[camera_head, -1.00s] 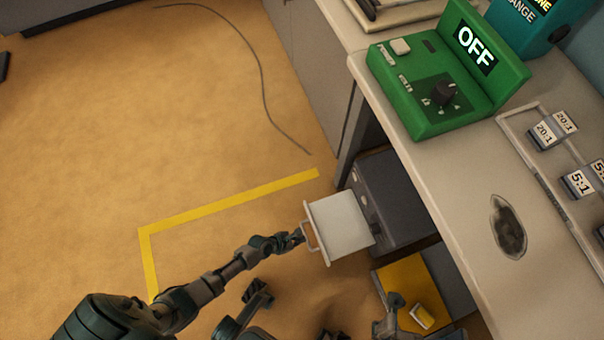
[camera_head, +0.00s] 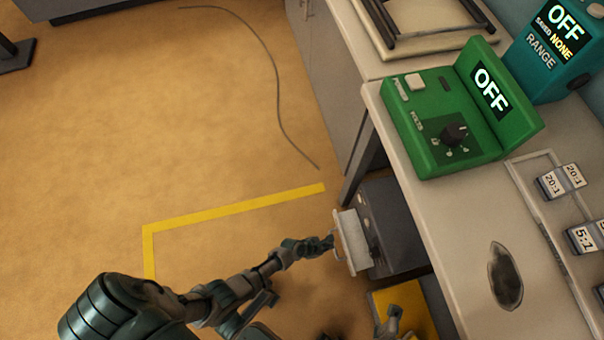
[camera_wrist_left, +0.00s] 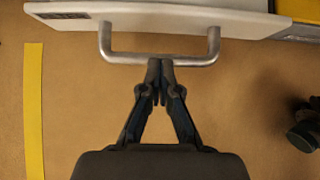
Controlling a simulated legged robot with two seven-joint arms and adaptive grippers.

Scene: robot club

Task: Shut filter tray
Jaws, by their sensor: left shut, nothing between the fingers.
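The filter tray (camera_head: 352,240) is a pale drawer in the dark grey unit (camera_head: 397,229) under the bench. It sticks out only a short way in the head view. In the left wrist view its pale front (camera_wrist_left: 160,17) carries a metal bar handle (camera_wrist_left: 160,58). My left gripper (camera_head: 329,243) is at the tray's front, by the handle. In the left wrist view its fingers (camera_wrist_left: 160,66) are shut together with nothing between them, their tips at the middle of the handle bar. I cannot tell whether they press on it.
The bench (camera_head: 455,235) overhangs the unit and holds a green OFF device (camera_head: 440,122) and a teal device (camera_head: 548,52). A yellow-topped box (camera_head: 408,300) stands below the unit in the picture. Yellow tape (camera_head: 235,208) marks the open floor, where a cable (camera_head: 277,95) lies.

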